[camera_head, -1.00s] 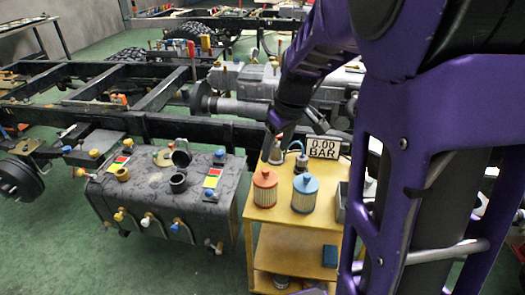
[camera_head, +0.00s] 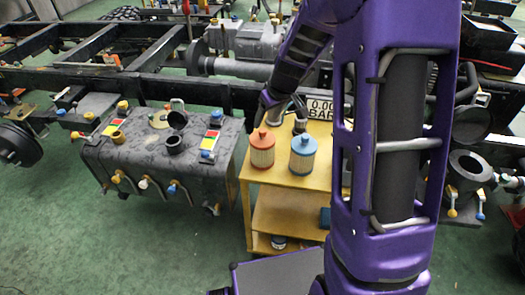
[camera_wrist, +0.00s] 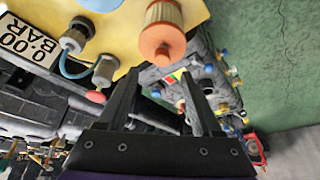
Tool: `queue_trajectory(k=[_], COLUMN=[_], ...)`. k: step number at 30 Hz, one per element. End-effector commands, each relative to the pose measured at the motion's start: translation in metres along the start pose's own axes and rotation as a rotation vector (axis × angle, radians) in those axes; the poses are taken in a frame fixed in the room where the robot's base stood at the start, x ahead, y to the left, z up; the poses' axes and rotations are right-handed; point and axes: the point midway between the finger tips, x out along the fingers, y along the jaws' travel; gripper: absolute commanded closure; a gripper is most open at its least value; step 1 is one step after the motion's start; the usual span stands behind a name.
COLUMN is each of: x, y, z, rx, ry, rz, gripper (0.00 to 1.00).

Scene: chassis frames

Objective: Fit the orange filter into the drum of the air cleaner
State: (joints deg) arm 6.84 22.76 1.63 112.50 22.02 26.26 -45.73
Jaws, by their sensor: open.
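The orange filter (camera_head: 261,151), a pale pleated cylinder with orange caps and a top knob, stands upright on the yellow cart (camera_head: 278,180). It also shows at the top of the wrist view (camera_wrist: 162,38). My gripper (camera_wrist: 160,82) is open and empty, with the filter beyond its fingertips and apart from them. In the head view my gripper (camera_head: 281,108) is above and behind the filter, partly hidden. A dark open-topped drum (camera_head: 468,168) at the right looks like the air cleaner's; my arm stands between it and the cart.
A similar blue filter (camera_head: 303,155) stands close right of the orange one. A pressure display (camera_head: 321,108) and hose fittings stand at the cart's back. A dark tank (camera_head: 160,155) with valves and open necks is left. Chassis rails (camera_head: 130,86) run behind. Green floor is clear in front.

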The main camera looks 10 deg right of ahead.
Motion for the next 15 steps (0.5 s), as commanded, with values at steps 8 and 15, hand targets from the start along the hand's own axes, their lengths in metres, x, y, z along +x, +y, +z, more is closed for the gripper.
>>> queue_trajectory(k=[8, 15], x=[0.03, 0.055], y=[-0.003, -0.003], z=[0.004, 0.004], rx=[0.0, 0.0], ry=[-0.003, -0.001], rz=[-0.002, 0.0], gripper=[0.33, 0.33])
